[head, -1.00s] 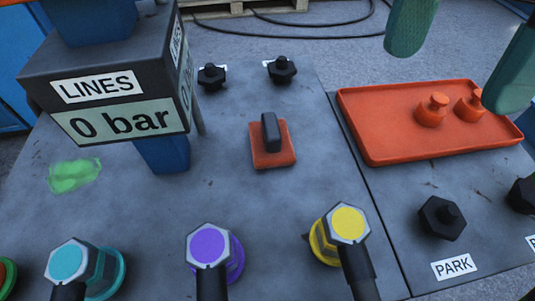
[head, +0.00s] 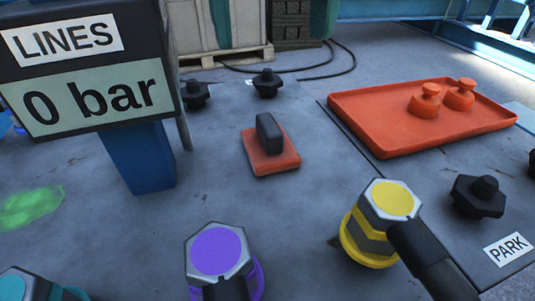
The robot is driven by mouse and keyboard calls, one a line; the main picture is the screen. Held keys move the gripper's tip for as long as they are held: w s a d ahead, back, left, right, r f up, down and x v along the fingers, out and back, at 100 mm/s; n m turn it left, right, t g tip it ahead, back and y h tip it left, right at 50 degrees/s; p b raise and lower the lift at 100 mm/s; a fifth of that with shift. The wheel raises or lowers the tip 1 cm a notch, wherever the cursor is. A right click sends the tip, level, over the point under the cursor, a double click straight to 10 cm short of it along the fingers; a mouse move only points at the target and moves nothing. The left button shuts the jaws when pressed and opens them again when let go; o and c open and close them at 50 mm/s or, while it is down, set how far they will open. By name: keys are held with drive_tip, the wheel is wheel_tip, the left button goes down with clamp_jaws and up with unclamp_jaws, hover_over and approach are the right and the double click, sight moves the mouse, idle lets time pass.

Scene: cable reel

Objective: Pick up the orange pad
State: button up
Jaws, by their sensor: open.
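The orange pad (head: 271,163) lies flat on the grey bench top, near the middle of the head view. A dark upright grip block (head: 268,133) stands on it. The rest of the gripper is out of the frame.
A display post reading "0 bar" (head: 85,95) stands left of the pad. Purple-capped (head: 218,253) and yellow-capped (head: 391,200) couplings stand in front. Black fittings (head: 266,84) sit behind. An orange tray (head: 400,140) with two orange knobs lies right. Bare bench surrounds the pad.

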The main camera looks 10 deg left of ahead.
sight(269, 123)
drive_tip(key=f+b, duration=0.4)
drive_tip(key=f, duration=0.1)
drive_tip(key=f+b, duration=0.4)
drive_tip(key=b, duration=0.1)
drive_tip(key=f+b, duration=0.4)
drive_tip(key=f, duration=0.1)
drive_tip(key=shift+a+f, duration=0.25)
drive_tip(key=shift+f, duration=0.1)
drive_tip(key=shift+r, duration=0.1)
drive_tip(key=c, duration=1)
drive_tip(key=shift+r, duration=0.1)
drive_tip(key=shift+c, duration=0.2)
wheel_tip(269, 123, up, 10)
drive_tip(key=p, duration=1)
drive_tip(key=shift+o, duration=0.6)
